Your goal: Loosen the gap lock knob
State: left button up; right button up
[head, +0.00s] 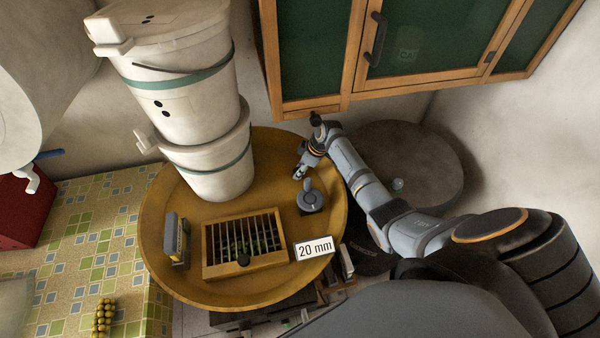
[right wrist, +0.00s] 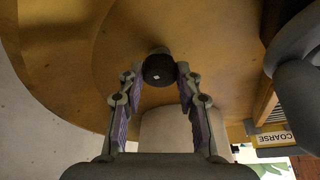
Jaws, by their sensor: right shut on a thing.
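The gap lock knob, a small round black knob with a white mark, shows in the right wrist view (right wrist: 158,70) between my fingertips. It sits over the yellow-brown round basin (head: 268,150). My right gripper (head: 299,172) is at the upper right part of the basin, beside a grey dial (head: 310,200) with an upright grip. Its two fingers are closed on the sides of the knob, and they mostly hide it in the head view. A tag reading "20 mm" (head: 313,248) is at the basin's lower right. My left gripper is not in view.
Stacked white buckets (head: 205,180) stand at the basin's back left. A green-panelled cabinet (head: 355,45) hangs above. A "COARSE" label (right wrist: 274,139) shows at right.

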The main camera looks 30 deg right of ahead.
jog(key=shift+d+f+n+b, duration=0.1)
jog(key=shift+f+n+b, duration=0.1)
jog(key=shift+n+b, duration=0.3)
jog(key=shift+n+g, duration=0.3)
jog(key=o, duration=1.2)
jog(key=shift+c, duration=0.2)
jog(key=shift+r, duration=0.1)
